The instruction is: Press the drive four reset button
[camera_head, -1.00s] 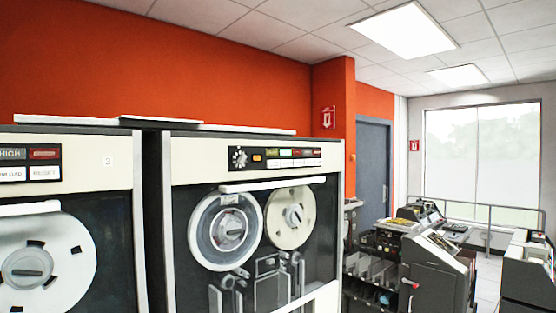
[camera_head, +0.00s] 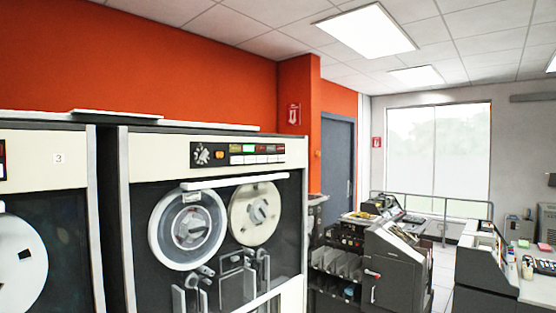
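A tape drive (camera_head: 140,165) stands in the middle left, with two reels behind its dark front. Its control panel (camera_head: 237,154) runs along the top, with a dial, an orange button, and a row of small green, red and white buttons. The lettering on these buttons is too small to read, so I cannot tell which one is reset. The number on this drive is not visible. The drive to its left (camera_head: 40,172) carries the number label 3 (camera_head: 59,158). Neither of my grippers is in view.
A card machine (camera_head: 395,262) with a slotted rack (camera_head: 335,262) stands right of the drive. Another machine (camera_head: 487,256) and a desk with papers are at the far right. A grey door (camera_head: 337,160) and a railing (camera_head: 440,204) are behind. A narrow floor strip shows between the machines.

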